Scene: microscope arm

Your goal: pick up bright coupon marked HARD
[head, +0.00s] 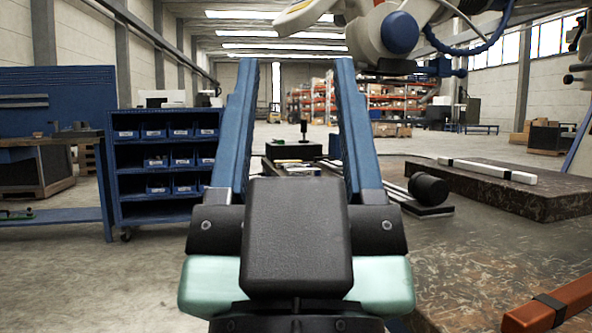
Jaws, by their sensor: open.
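My gripper (296,64) fills the middle foreground of the head view. Its two long blue fingers point up and away, wide apart, with nothing between their tips. I cannot make out a coupon marked HARD, and no such lettering is readable. My gripper body hides part of the stone-like table top (490,262) and whatever lies behind it.
A pale bar (487,171) with black bands lies on a dark stone slab (500,190) at right. A black cylinder (428,188) sits left of it. An orange-brown bar (552,304) lies lower right. A blue bin rack (165,172) stands left. A white-blue robot arm (400,33) hangs above.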

